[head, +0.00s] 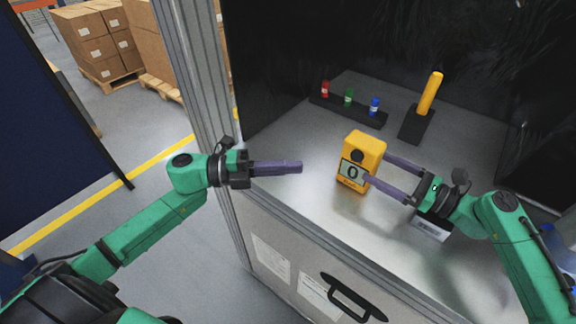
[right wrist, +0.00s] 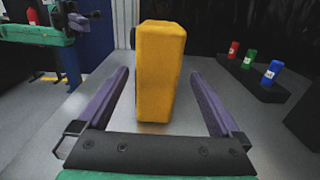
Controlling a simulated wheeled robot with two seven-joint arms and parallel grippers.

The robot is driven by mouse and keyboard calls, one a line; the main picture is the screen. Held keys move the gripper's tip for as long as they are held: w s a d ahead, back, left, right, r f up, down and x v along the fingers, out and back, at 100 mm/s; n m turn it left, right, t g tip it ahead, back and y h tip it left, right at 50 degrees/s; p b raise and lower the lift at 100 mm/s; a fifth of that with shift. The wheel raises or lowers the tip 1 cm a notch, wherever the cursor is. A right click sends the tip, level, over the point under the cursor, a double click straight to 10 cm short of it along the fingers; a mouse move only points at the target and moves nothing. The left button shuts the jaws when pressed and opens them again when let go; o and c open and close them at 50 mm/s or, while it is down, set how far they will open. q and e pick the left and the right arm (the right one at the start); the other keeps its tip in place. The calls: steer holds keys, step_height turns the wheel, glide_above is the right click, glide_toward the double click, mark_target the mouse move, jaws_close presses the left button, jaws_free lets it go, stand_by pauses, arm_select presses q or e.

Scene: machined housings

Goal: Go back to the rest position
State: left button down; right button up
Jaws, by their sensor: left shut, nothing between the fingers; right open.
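My left gripper (head: 299,167) is shut and empty, in front of the workbench's left edge in the head view. My right gripper (head: 368,168) is open, its purple fingers pointing left toward a yellow device (head: 364,152) with a display reading 0. In the right wrist view the yellow device (right wrist: 158,75) stands upright between the lines of the two open fingers (right wrist: 162,85), with visible gaps on both sides. I cannot tell whether the fingertips reach past its near face.
On the bench (head: 290,200), a black rack (head: 345,110) holds a red, a green and a blue small bottle. A yellow-handled tool (head: 430,94) stands in a black holder (head: 417,126). A white label block (head: 432,228) lies under my right gripper.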

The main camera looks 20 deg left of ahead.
steer(key=v, duration=0.4)
steer(key=shift+r, duration=0.1)
